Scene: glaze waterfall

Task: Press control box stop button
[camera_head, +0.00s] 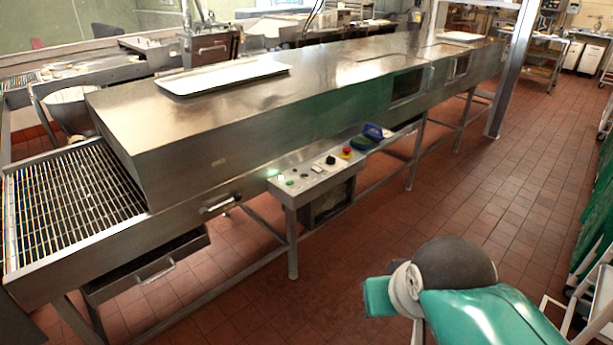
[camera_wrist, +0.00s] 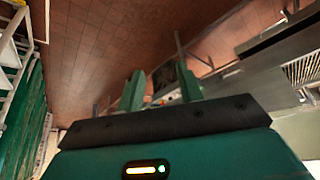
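The control box (camera_head: 318,181) is a metal box with a sloped top panel, fixed to the near side of the long steel machine in the head view. A red button (camera_head: 346,151), the only red one I see, is near the panel's right end. A black knob (camera_head: 330,160) is left of it, and a lit green button (camera_head: 280,177) is at the left end. My gripper (camera_wrist: 161,88) shows in the wrist view with its two green fingers apart and nothing held between them. In the head view my arm is at lower right, well apart from the box.
The steel machine (camera_head: 250,110) runs from lower left to upper right, with a wire conveyor (camera_head: 70,205) at its left end. A blue object (camera_head: 373,131) lies just beyond the red button. The tiled floor (camera_head: 480,200) is clear right of the box. Green racks (camera_head: 597,215) stand at far right.

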